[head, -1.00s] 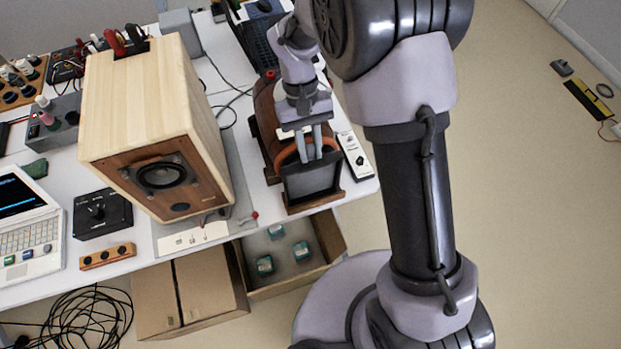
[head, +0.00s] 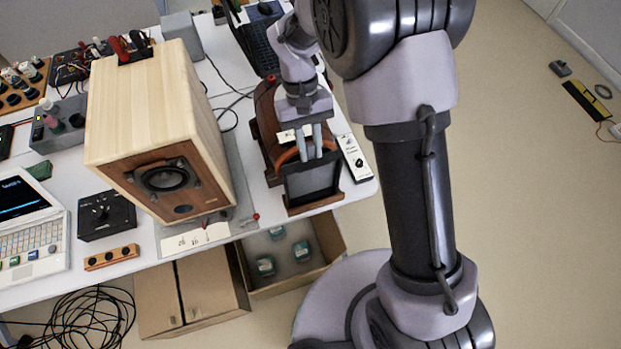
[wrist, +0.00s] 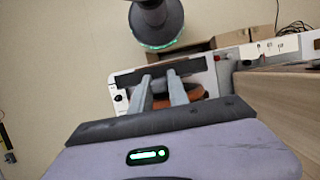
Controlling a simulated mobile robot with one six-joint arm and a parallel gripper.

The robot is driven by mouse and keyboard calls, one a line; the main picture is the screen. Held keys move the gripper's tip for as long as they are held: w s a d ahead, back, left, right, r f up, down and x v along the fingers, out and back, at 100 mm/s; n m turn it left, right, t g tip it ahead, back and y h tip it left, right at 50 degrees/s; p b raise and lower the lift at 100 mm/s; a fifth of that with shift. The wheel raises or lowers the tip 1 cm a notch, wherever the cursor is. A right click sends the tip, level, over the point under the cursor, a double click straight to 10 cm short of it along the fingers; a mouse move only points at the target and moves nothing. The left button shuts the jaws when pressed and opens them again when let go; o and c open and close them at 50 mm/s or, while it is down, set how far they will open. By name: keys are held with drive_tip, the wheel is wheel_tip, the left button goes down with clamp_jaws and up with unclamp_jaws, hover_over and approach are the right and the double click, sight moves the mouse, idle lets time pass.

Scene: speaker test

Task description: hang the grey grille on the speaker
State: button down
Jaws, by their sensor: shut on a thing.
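The grey grille (head: 312,181) is a dark flat panel, standing upright near the table's front edge. My gripper (head: 310,157) is shut on its upper edge from above. In the wrist view, the grille shows as a dark bar (wrist: 130,80) at my fingertips (wrist: 160,76). The grille stands close in front of a red-brown wooden stand (head: 266,118); I cannot tell whether it still touches it. The speaker (head: 147,103) is a pale wooden box to the left. Its brown front faces the table edge, with the round driver (head: 166,179) uncovered.
A white box (head: 354,157) lies just right of the grille. A black control box (head: 104,215) and a laptop (head: 33,222) are left of the speaker. Cardboard boxes (head: 190,291) stand below the table edge. Cables run behind the speaker.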

drive_tip(key=shift+r+p, duration=1.65)
drive_tip(key=shift+r, duration=0.4)
drive_tip(key=shift+f, duration=0.1)
